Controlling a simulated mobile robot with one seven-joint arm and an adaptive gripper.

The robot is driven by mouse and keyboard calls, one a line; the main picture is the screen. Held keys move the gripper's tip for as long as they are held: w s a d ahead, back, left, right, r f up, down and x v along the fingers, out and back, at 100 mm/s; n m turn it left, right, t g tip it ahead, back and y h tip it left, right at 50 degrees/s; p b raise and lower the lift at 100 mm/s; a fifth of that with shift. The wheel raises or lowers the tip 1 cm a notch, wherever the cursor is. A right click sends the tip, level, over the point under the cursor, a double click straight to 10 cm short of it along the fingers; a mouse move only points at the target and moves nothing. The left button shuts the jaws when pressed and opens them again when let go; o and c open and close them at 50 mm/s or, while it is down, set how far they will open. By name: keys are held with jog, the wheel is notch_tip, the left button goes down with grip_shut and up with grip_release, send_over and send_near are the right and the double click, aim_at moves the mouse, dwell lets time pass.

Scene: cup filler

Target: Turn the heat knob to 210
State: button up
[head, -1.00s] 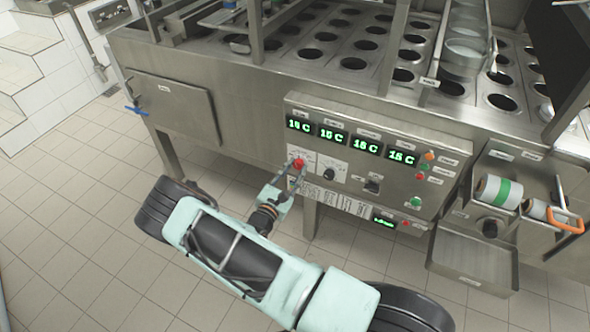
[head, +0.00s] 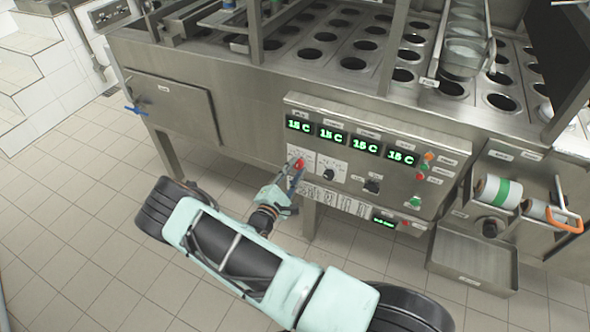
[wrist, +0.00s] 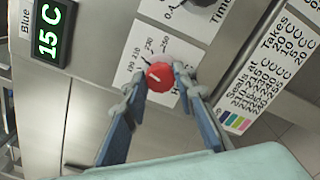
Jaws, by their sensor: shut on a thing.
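The heat knob (wrist: 160,77) is red and round with a small white mark. It sits on a white dial plate printed with numbers, among them 190, 210 and 250. In the wrist view the white mark points to the upper left, roughly towards the lower numbers; the exact setting is hard to read. My gripper (wrist: 160,84) has one fingertip on each side of the knob and is shut on it. In the head view the heat knob (head: 299,164) shows red between my fingertips, at the left of the control panel.
A black timer knob (head: 329,174) is close to the right of the heat knob. Green displays (head: 348,140) run above, reading about 15 C. Buttons (head: 424,167) and a black switch (head: 372,186) are further right. Tiled floor (head: 90,220) lies open to the left.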

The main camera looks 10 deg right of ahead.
dwell(0.4)
jog(key=o, duration=1.2)
jog(key=shift+c, duration=0.2)
jog(key=shift+s+a, duration=0.1)
jog(key=v, duration=1.1)
jog(key=shift+s+a, duration=0.2)
jog(key=shift+s, duration=0.15)
